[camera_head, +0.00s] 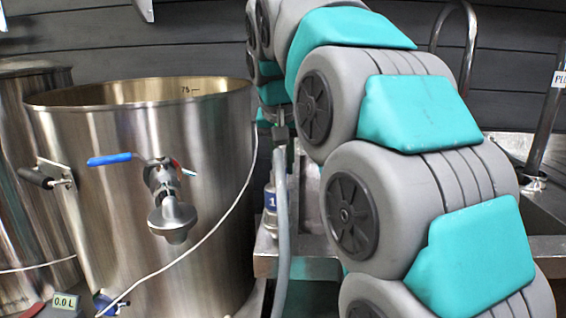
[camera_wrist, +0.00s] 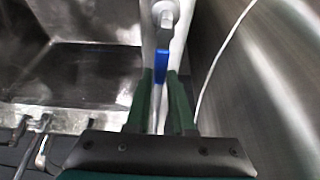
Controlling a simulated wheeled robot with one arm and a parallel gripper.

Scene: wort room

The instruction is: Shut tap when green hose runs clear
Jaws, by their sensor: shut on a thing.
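In the wrist view my gripper (camera_wrist: 161,88) has its dark green fingers closed around a blue tap handle (camera_wrist: 161,66). The handle runs lengthwise between the fingers, below a metal fitting (camera_wrist: 166,17). In the head view my gripper is mostly hidden behind my arm, near a tap with a blue label marked 1 (camera_head: 270,198). A pale grey hose (camera_head: 283,225) hangs beside that tap. I cannot make out a green hose or any liquid flowing in either view.
A large steel kettle (camera_head: 195,255) stands at left, with its own blue-handled tap (camera_head: 110,159) and a white cable across it. A small display reading 0.0 L (camera_head: 66,302) is at lower left. A steel basin (camera_wrist: 75,85) lies left of the fingers.

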